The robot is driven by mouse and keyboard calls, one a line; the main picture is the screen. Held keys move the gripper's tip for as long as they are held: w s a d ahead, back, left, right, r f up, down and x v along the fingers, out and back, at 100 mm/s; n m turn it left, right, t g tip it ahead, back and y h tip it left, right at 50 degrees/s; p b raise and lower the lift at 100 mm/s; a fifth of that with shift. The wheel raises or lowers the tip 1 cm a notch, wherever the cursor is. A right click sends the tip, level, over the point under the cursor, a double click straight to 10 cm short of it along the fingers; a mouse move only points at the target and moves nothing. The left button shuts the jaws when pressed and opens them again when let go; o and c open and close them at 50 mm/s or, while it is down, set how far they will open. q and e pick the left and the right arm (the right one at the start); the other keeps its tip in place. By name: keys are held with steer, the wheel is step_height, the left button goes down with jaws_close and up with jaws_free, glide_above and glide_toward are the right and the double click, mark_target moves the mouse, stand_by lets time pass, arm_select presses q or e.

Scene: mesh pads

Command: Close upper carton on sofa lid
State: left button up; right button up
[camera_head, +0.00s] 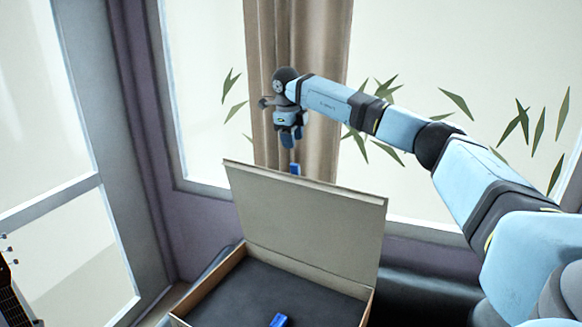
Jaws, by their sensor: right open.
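The carton (210,283) is an open box with tan walls and a dark inside, at the bottom centre. Its near part is cut off by the picture's lower edge. Its lid (305,220) is a grey-beige panel standing up from the far side, raised and leaning back. My right gripper (293,157) is behind and above the lid's top edge, pointing down. It is open with nothing seen in it, and its lowest blue tip is just at the lid's edge, perhaps partly hidden by it. Contact cannot be told.
A small blue piece (278,320) shows in the carton's opening at the bottom edge; what it is cannot be told. A dark sofa surface (425,298) lies right of the carton. A beige curtain (320,60) and windows stand behind. A guitar (12,295) is at the lower left.

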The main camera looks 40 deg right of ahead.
mark_target(295, 164)
steer(key=f, duration=0.3)
steer(key=d+f+p, duration=0.1)
steer(key=f, duration=0.2)
steer(key=f+p, duration=0.1)
steer(key=f, duration=0.2)
steer(key=shift+w+d+f, duration=0.25)
steer(key=shift+w+d, duration=0.1)
steer(key=shift+w, duration=0.05)
steer(key=shift+f, duration=0.6)
jaws_close()
